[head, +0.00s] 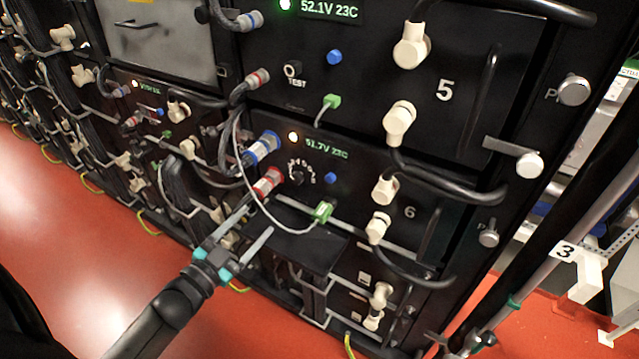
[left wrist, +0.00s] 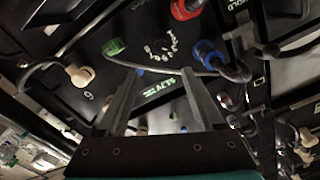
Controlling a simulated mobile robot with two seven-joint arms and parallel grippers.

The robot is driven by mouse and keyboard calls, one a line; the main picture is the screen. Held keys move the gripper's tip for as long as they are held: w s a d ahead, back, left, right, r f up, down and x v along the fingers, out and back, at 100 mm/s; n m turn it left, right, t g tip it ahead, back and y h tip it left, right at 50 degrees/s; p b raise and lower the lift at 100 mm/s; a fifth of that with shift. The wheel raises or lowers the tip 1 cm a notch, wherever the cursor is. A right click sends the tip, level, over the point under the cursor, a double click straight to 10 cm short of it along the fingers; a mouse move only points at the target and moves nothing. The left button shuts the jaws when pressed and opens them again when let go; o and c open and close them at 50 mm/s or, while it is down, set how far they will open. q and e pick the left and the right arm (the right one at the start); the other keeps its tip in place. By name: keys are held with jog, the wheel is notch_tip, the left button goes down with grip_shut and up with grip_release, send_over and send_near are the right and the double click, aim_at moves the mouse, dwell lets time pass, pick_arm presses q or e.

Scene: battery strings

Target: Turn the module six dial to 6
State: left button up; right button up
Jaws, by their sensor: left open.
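The module six dial (head: 297,178) is a small black knob ringed by white numbers on the black front panel marked 6 (head: 409,212). It also shows in the left wrist view (left wrist: 160,49), just beyond my fingertips; its exact pointer setting is too small to read. My left gripper (head: 258,220) is open and empty, below and left of the dial in the head view, apart from it. Its two fingers (left wrist: 157,74) spread toward the panel in the left wrist view. My right gripper is not in view.
Red (head: 267,182) and blue (head: 262,149) cable plugs sit left of the dial. A green plug (head: 322,211) with a grey cable is below it, and a blue button (head: 330,179) to its right. A black ledge (head: 300,245) juts out below. Red floor (head: 90,220) is clear at left.

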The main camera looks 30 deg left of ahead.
pick_arm(q)
jog(key=b, duration=0.2)
send_near(295, 181)
jog(key=w, duration=0.3)
jog(key=w+b, duration=0.1)
jog(key=w, duration=0.4)
jog(key=shift+d+b, duration=0.25)
jog(key=shift+b, duration=0.1)
jog(key=shift+w, duration=0.6)
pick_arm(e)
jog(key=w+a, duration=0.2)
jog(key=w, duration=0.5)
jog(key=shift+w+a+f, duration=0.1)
pick_arm(q)
grip_shut()
